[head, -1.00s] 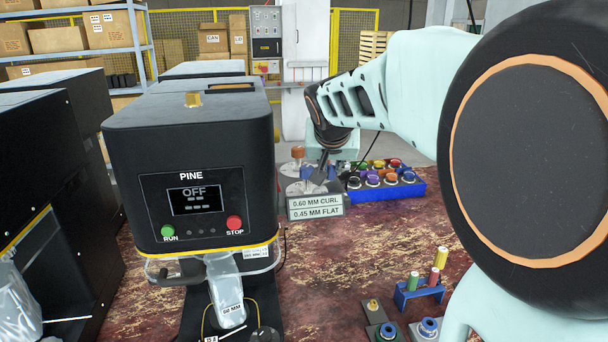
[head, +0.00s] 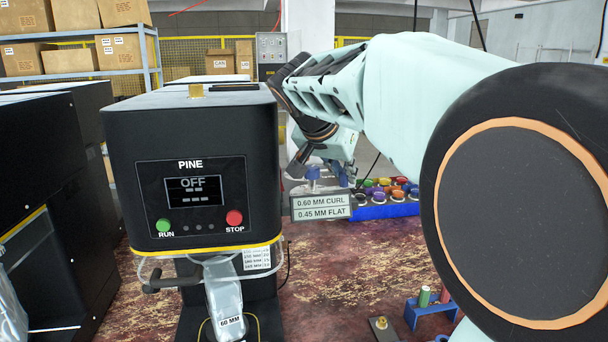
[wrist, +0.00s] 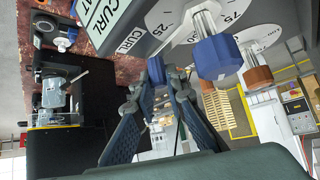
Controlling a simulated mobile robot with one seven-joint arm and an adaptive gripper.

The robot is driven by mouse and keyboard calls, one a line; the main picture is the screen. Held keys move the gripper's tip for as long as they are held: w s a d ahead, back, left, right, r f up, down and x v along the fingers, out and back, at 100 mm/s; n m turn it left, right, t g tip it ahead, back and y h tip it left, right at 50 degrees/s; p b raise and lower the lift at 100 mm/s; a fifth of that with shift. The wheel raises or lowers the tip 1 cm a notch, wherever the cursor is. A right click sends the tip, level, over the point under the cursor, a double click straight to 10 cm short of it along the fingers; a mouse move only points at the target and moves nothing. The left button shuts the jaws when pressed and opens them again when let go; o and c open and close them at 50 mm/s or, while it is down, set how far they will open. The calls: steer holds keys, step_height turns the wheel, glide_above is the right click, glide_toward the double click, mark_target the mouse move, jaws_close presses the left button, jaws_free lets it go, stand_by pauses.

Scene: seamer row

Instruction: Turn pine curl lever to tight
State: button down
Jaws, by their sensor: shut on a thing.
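The black Pine machine (head: 190,150) stands left of centre in the head view, its display reading OFF. A black-handled bar (head: 168,284) sticks out below it on the left; I cannot tell if it is the curl lever. My gripper (head: 300,164) is beyond the machine's right side, by the 0.60 MM CURL / 0.45 MM FLAT sign (head: 321,206). In the wrist view my gripper (wrist: 154,90) has its fingers closed about a small blue piece (wrist: 156,70). A blue knob (wrist: 217,57) on a pale shaft stands at a numbered dial beside it.
A brown knob (wrist: 258,77) stands by another dial. A blue rack of coloured knobs (head: 385,208) lies right of the sign. A small blue stand with plugs (head: 430,308) is at the front right. Black machines (head: 50,190) crowd the left. The reddish tabletop is clear in the middle.

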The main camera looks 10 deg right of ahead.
steer(key=c, duration=1.9)
jaws_free()
steer(key=shift+r, duration=0.1)
step_height(320, 180, up, 10)
steer(key=shift+f, duration=0.1)
